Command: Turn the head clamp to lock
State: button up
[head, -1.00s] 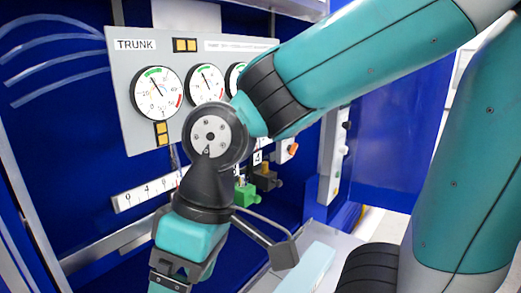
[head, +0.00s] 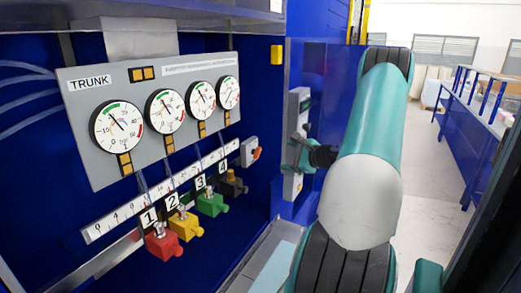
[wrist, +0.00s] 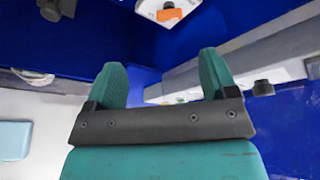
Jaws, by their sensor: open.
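My gripper (wrist: 161,75) shows in the wrist view as two teal fingers standing apart above a black plate, with nothing between them. In the head view my arm covers the right middle, and its dark far end shows beside a grey upright panel (head: 293,125); the fingertips cannot be made out there. In the wrist view a black knob (wrist: 262,88) sits on a grey rail (wrist: 210,76), to the right of and apart from the fingers. No part is labelled as the head clamp, so I cannot tell which one it is or how it is turned.
A TRUNK gauge panel (head: 160,160) hangs on the blue wall. Below it are red (head: 163,244), yellow (head: 186,226), green (head: 212,204) and black (head: 233,184) valves. Open floor (head: 430,220) lies at right.

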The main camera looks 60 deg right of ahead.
jog(key=s+d+m, duration=0.1)
jog(key=p, duration=0.8)
send_near(259, 153)
jog(key=shift+h, duration=0.4)
jog(key=x, duration=0.9)
jog(key=shift+w+a+f, duration=0.1)
jog(key=shift+w+a, duration=0.05)
jog(key=shift+w, duration=0.1)
jog(key=shift+c, duration=0.3)
jog(key=shift+f+b, duration=0.1)
jog(key=shift+b, duration=0.3)
jog(key=c, duration=0.9)
